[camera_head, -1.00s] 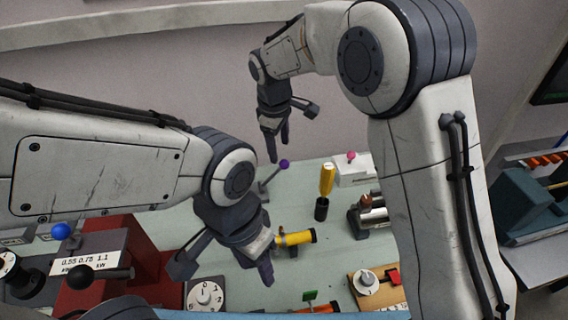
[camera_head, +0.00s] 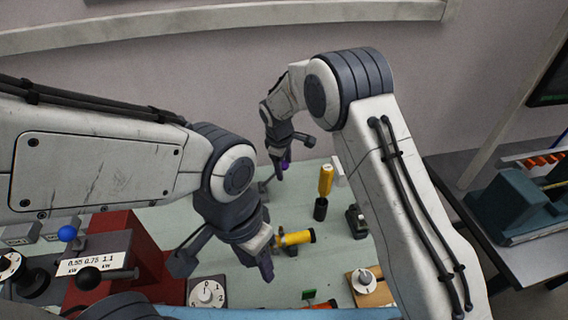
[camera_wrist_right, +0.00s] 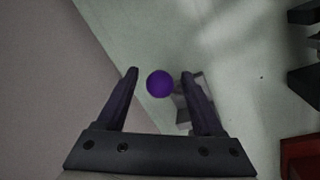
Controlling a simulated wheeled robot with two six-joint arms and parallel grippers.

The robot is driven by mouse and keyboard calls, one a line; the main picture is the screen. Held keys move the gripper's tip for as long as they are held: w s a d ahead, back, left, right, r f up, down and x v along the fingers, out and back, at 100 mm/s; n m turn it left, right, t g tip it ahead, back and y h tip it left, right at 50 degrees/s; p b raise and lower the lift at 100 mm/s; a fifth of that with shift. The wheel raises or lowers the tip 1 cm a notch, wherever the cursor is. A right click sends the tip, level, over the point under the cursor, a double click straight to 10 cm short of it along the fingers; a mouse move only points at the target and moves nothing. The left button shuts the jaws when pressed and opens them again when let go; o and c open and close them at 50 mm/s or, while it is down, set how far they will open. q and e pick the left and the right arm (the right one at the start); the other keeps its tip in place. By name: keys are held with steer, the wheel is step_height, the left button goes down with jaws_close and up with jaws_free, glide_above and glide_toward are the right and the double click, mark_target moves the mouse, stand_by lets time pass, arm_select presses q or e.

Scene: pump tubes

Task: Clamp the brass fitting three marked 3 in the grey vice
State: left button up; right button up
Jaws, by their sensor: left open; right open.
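A purple ball knob (camera_wrist_right: 160,84) sits between the spread fingers of my right gripper (camera_wrist_right: 160,78) in the right wrist view, with a gap on each side. A small grey block (camera_wrist_right: 187,108), perhaps part of the grey vice, shows partly behind the right finger. In the head view my right gripper (camera_head: 282,166) is at the purple knob (camera_head: 286,165), open. My left gripper (camera_head: 266,264) is open and points down beside a yellow cylinder (camera_head: 298,238); I cannot see anything held in it. I cannot make out a brass fitting marked 3.
The table's back left is clear.

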jaws_close()
stand_by(1.5)
